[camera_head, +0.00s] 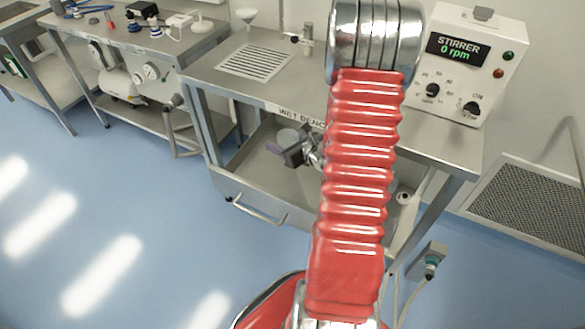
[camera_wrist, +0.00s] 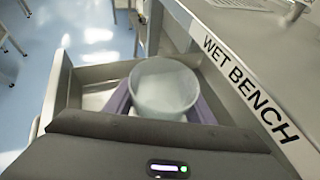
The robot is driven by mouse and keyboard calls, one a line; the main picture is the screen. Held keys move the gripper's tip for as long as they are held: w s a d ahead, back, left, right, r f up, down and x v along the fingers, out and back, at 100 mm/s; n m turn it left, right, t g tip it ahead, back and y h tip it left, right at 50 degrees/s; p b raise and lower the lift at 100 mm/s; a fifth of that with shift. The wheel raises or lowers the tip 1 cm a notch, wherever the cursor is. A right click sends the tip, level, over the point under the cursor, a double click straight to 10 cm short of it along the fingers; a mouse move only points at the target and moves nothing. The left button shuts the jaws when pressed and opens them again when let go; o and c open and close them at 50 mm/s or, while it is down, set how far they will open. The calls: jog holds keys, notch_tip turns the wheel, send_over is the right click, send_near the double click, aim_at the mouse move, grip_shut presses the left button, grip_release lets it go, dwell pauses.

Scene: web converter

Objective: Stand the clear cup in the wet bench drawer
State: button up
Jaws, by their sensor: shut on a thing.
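The clear cup (camera_wrist: 162,88) is held upright or nearly so between the two purple fingers of my gripper (camera_wrist: 163,98), its open mouth facing up. In the head view the cup (camera_head: 287,137) shows as a small grey, see-through shape beside my gripper (camera_head: 294,153). The wet bench drawer (camera_wrist: 56,92) is pulled open, and the cup is over or inside it. In the head view the drawer (camera_head: 235,182) opens below the bench top. I cannot tell whether the cup's base touches the drawer floor. My red arm hides the drawer's right part.
The wet bench top (camera_head: 215,85) overhangs the drawer, and its labelled edge (camera_wrist: 250,88) runs close to the cup's right. A stirrer box (camera_head: 465,62) stands on the bench. The drawer handle (camera_head: 258,210) sticks out in front. The blue floor at left is clear.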

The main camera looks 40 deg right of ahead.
send_over(282, 169)
jog(key=shift+f, duration=2.95)
jog(key=shift+f, duration=2.05)
jog(key=o, duration=1.2)
jog(key=shift+f, duration=0.1)
